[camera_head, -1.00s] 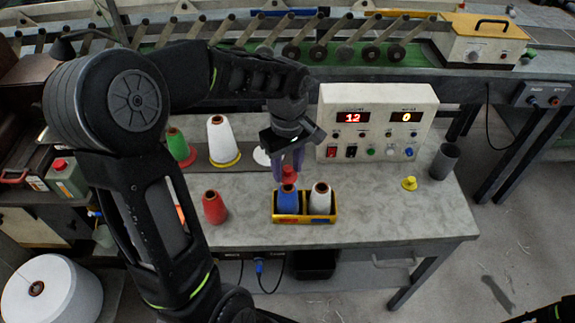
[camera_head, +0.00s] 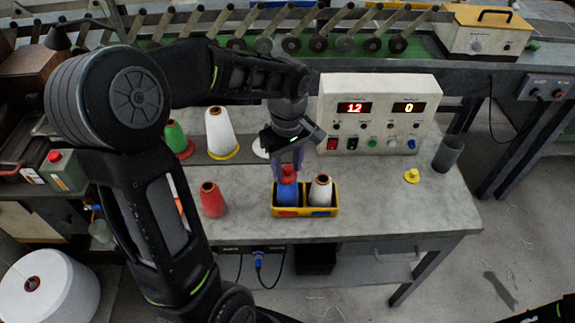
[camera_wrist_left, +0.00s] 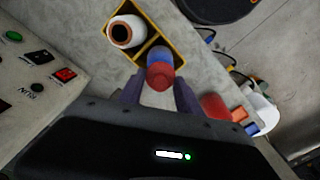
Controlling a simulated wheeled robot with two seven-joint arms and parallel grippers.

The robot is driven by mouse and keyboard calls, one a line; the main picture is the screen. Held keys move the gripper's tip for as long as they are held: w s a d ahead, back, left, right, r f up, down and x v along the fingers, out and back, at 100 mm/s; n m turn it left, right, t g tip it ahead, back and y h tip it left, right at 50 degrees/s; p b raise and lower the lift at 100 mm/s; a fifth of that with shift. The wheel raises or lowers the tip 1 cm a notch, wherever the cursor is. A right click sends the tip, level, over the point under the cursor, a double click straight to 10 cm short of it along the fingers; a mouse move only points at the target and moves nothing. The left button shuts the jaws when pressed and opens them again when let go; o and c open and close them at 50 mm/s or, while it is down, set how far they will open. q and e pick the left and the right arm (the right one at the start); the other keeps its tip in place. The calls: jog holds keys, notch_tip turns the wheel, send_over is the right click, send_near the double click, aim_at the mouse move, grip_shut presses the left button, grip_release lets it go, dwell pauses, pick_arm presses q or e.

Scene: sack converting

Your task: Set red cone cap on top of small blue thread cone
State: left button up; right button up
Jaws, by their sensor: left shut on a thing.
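My left gripper (camera_head: 290,167) is shut on the red cone cap (camera_head: 288,173) and points down over the small blue thread cone (camera_head: 287,193). The cap is at the cone's tip and appears to meet it; I cannot tell whether it is fully seated. In the left wrist view the cap (camera_wrist_left: 161,76) is between the gripper's fingers (camera_wrist_left: 159,92), with the blue cone (camera_wrist_left: 160,54) just beyond it. The blue cone stands upright in the left compartment of a yellow tray (camera_head: 333,212). My right gripper is not in view.
A white cone (camera_head: 320,190) stands in the tray's right compartment. A red cone (camera_head: 213,200) stands left of the tray. A control box (camera_head: 378,115) is behind. A yellow cap (camera_head: 412,176) and a grey cup (camera_head: 448,153) are at right, with bare table between.

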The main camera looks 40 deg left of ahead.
pick_arm(q)
jog(key=shift+f+b, duration=0.55)
jog(key=shift+f, duration=0.1)
dwell(0.5)
jog(key=o, duration=1.4)
jog(key=shift+r, duration=0.1)
notch_tip(320, 180, up, 8)
jog(key=shift+f+b, duration=0.15)
jog(key=shift+b, duration=0.15)
